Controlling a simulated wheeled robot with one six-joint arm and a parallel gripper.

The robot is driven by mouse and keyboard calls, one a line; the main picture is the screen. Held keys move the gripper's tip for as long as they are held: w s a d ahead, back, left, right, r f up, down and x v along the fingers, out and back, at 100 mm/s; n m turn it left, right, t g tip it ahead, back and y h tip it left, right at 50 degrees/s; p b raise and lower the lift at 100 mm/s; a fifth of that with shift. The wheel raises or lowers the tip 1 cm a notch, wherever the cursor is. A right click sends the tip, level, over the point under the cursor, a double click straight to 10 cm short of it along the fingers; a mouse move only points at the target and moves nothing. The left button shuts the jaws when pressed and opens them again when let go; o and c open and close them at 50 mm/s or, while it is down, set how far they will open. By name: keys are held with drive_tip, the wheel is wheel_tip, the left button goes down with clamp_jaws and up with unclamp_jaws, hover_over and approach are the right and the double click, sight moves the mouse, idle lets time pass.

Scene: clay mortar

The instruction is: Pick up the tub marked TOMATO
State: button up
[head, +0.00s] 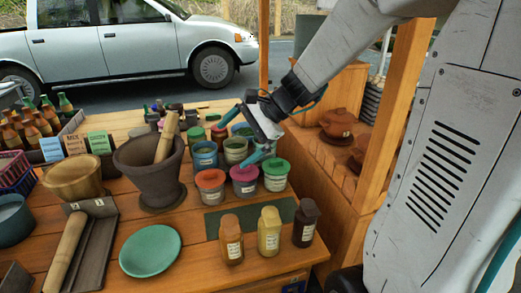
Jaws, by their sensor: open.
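Several lidded tubs stand in a cluster on the wooden stall table. In the front row are a tub with an orange-red lid (210,187), a tub with a magenta lid (245,181) and a tub with a green lid (276,175). Their labels are too small to read, so I cannot tell which is marked TOMATO. My gripper (244,136) is open and empty, with teal fingers, over the back of the cluster. One fingertip shows just above the magenta lid; I cannot tell if it touches. The gripper partly hides the tubs behind.
Blue open tubs (205,156) stand behind the front row. A dark mortar (152,182) with a wooden pestle (167,136) is to the left. Three small jars, including a yellow one (269,231), stand in front. A wooden post (396,100) rises at right. A green plate (150,251) lies front left.

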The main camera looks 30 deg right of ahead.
drive_tip(key=w+d+f+m+t+h, duration=0.1)
drive_tip(key=w+d+f+m+t, duration=0.1)
drive_tip(key=w+d+f+m, duration=0.3)
drive_tip(key=w+d+f+m+t+h, duration=0.2)
drive_tip(key=w+d+f+m, duration=0.3)
drive_tip(key=d, duration=0.5)
drive_tip(key=w+d+f+m+t+h, duration=0.1)
drive_tip(key=w+d+f+m+t, duration=0.1)
drive_tip(key=w+d+f+m, duration=0.3)
drive_tip(key=shift+w+d+f+m+t, duration=0.15)
drive_tip(key=shift+w+d+m, duration=0.3)
drive_tip(key=shift+d+m, duration=0.25)
drive_tip(key=shift+w+d+f+m+t, duration=0.15)
drive_tip(key=shift+w+d+m, duration=0.25)
drive_tip(key=shift+d+m, duration=0.3)
drive_tip(key=x, duration=0.5)
drive_tip(key=shift+w+d+r, duration=0.1)
drive_tip(key=shift+w+d, duration=0.05)
drive_tip(key=shift+w, duration=0.1)
drive_tip(key=shift+r, duration=0.1)
drive_tip(key=c, duration=1.1)
